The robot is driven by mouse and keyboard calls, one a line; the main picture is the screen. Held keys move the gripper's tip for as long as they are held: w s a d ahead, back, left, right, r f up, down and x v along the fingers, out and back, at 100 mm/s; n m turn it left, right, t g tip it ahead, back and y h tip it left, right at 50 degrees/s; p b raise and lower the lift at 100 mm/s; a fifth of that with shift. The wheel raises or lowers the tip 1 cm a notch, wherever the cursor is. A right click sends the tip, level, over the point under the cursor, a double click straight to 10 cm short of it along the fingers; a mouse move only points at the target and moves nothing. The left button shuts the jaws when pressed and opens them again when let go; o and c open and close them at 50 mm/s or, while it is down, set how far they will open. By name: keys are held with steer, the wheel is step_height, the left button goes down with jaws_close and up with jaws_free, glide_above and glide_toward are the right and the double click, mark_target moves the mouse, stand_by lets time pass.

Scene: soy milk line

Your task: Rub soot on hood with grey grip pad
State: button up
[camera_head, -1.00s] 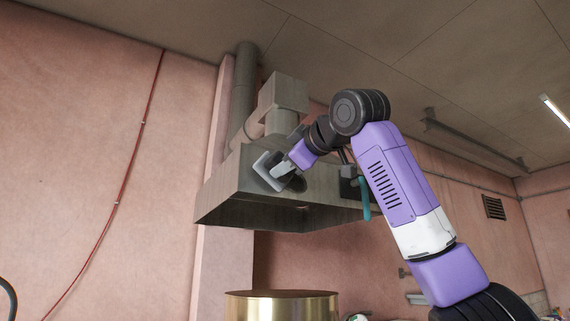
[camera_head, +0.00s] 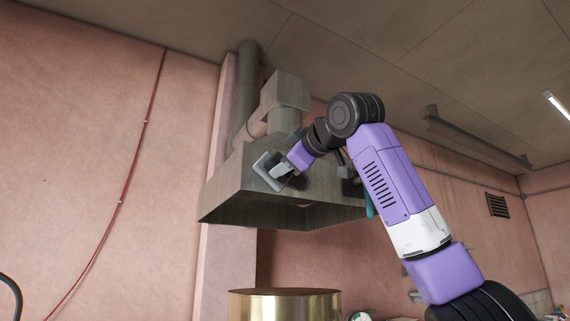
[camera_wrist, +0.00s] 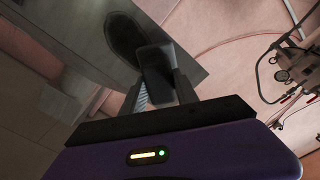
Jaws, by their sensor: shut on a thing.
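The grey metal hood (camera_head: 232,202) hangs on the back wall; part of its sloped face is behind my arm. My gripper (camera_head: 283,172) is shut on the grey grip pad (camera_head: 266,166), held at the hood's sloped face. From this angle I cannot tell whether the pad touches the metal. In the wrist view, my gripper (camera_wrist: 160,90) has the dark pad (camera_wrist: 155,62) between its fingers. A dark rounded patch (camera_wrist: 122,32), seemingly soot, shows just beyond it on the hood (camera_wrist: 80,35), partly hidden by the pad.
A round duct pipe (camera_head: 246,85) and a boxy duct (camera_head: 286,92) rise above the hood. A brass-coloured vat (camera_head: 284,305) stands below. Gauge and piping equipment (camera_wrist: 290,72) shows at the right in the wrist view. Open air lies left of the hood.

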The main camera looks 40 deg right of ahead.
steer(key=s+d, duration=0.3)
steer(key=d, duration=0.8)
steer(key=shift+s+d, duration=0.15)
steer(key=shift+d, duration=0.15)
stand_by(0.9)
steer(key=shift+w+a+b, duration=0.1)
steer(key=shift+w+a, duration=0.45)
steer(key=shift+a, duration=1.4)
steer(key=shift+w+a+b, duration=0.1)
steer(key=shift+w+a, duration=0.5)
steer(key=shift+a, duration=1.35)
steer(key=shift+w+a+b, duration=0.1)
steer(key=shift+w+a, duration=0.45)
steer(key=shift+a, duration=1.4)
steer(key=shift+s, duration=0.1)
steer(key=shift+b+v, duration=1.15)
steer(key=shift+v, duration=1.8)
